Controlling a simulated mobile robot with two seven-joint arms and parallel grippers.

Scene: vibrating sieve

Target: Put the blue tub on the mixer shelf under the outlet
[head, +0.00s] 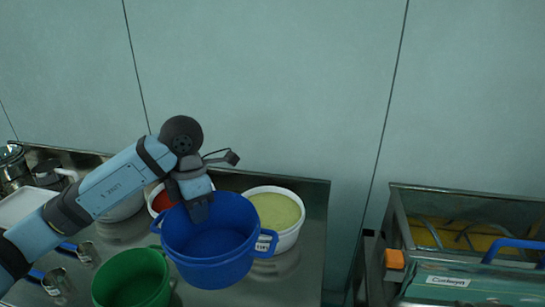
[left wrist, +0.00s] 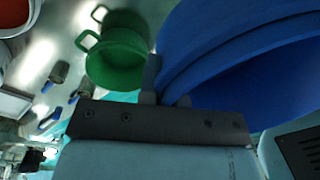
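The blue tub (head: 212,265) is an empty round pot with side handles, at the middle of the steel table in the head view. It fills the upper right of the left wrist view (left wrist: 215,60). My left gripper (head: 199,213) reaches down over its far rim. In the left wrist view the two fingertips (left wrist: 166,100) sit either side of the tub's wall, apparently shut on it. The tub overlaps its neighbours in the picture; whether its base is clear of the table is hidden. I cannot make out the mixer shelf or outlet. My right gripper is out of view.
A green tub (head: 132,280) stands close at front left. A white tub with yellow-green contents (head: 277,238) is close behind right. A red-filled bowl (head: 160,200) is partly behind my arm. A metal-framed machine (head: 400,215) stands at the right, past a gap beyond the table edge.

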